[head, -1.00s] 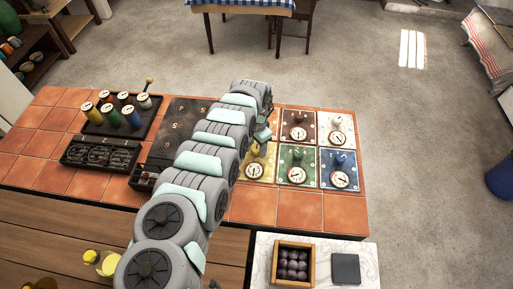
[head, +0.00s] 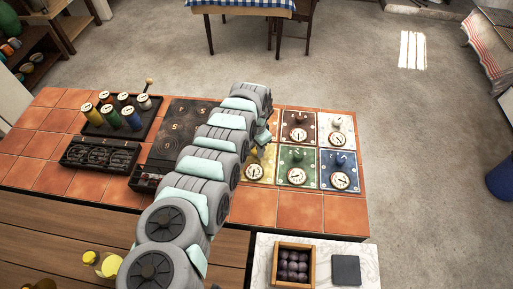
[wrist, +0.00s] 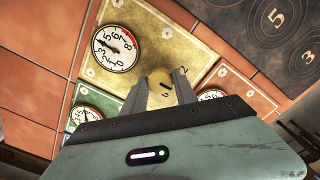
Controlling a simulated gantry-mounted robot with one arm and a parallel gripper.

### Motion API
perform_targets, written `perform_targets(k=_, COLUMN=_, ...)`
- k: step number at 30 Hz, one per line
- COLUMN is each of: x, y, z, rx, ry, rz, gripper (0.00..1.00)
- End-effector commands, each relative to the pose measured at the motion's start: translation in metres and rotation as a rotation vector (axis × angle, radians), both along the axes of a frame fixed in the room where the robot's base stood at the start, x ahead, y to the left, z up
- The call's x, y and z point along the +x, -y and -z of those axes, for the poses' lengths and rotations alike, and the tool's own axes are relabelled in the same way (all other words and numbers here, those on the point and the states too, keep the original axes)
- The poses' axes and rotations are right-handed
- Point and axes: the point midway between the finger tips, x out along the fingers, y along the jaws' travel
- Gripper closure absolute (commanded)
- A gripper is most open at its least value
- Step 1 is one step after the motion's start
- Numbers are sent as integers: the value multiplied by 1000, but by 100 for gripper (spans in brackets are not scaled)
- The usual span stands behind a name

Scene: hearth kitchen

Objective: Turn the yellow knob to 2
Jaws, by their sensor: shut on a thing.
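The yellow knob (wrist: 160,78) stands on the yellow panel (wrist: 150,45) in the wrist view. My gripper (wrist: 160,84) is shut on it, one finger on each side. A short dark mark shows on the knob. A printed 2 is visible on the panel just right of the fingers; other marks are partly hidden by the fingers. A round white gauge (wrist: 115,48) with a red band sits on the same panel. In the head view my wrist partly covers the knob, and the yellow panel's gauge (head: 254,172) shows in front of it.
Brown, white, green (head: 297,165) and blue (head: 340,168) panels with their own knobs and gauges lie close to the right. A dark cooktop (head: 175,125) lies to the left under my arm. Coloured canisters (head: 130,118) stand on a tray farther left. Bare tiles lie in front.

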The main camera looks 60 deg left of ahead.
Motion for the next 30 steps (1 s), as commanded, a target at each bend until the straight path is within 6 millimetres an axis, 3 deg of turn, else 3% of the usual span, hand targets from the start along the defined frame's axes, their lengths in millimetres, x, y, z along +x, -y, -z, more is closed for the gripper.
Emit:
perform_targets(k=4, x=0, y=0, z=0, rx=0, ry=0, rz=0, gripper=100)
perform_targets(k=17, x=1, y=1, z=-2, rx=0, ry=1, rz=-60, gripper=100)
perform_targets(k=30, x=1, y=2, z=0, rx=0, ry=-2, rz=-395, gripper=100)
